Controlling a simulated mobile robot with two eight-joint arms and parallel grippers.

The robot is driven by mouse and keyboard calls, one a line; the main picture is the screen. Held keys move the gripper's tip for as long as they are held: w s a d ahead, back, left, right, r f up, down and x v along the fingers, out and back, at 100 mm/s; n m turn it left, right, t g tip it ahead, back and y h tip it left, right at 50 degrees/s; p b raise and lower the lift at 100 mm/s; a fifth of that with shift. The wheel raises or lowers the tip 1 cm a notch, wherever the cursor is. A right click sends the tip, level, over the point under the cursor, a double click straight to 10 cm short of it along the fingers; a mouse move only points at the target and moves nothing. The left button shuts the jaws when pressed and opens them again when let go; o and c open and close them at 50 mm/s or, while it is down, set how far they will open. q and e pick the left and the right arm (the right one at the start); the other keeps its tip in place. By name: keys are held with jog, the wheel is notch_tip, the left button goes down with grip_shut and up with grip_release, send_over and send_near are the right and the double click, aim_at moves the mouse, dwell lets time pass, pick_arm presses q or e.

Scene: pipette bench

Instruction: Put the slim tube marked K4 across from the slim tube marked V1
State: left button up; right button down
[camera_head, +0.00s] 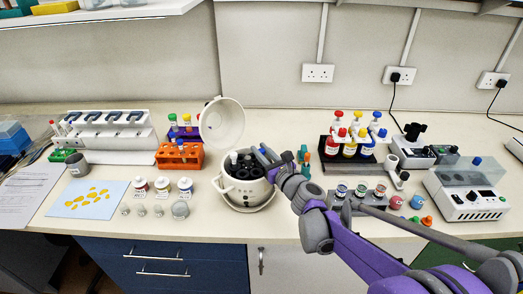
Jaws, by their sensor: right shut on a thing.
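A white round centrifuge (231,187) stands at the middle of the bench with its lid (222,123) up and a dark rotor inside. A slim pale tube (234,157) stands up in the left part of the rotor; its mark is too small to read. My right gripper (261,157) is over the right part of the rotor, shut on what seems to be a slim tube, mostly hidden by the jaws. I cannot tell whether that tube is in a hole or above it. No K4 or V1 mark can be read. My left gripper is not in view.
An orange rack (179,160) and a purple rack behind it hold tubes left of the centrifuge. Small jars (162,185) stand in front of them. A black rack of bottles (349,152) and several devices stand at the right. My right arm crosses the front right.

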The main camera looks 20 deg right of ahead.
jog(key=c, duration=0.6)
grip_release()
jog(key=v, duration=1)
jog(key=shift+s+d+b, duration=0.1)
jog(key=shift+s+b, duration=0.3)
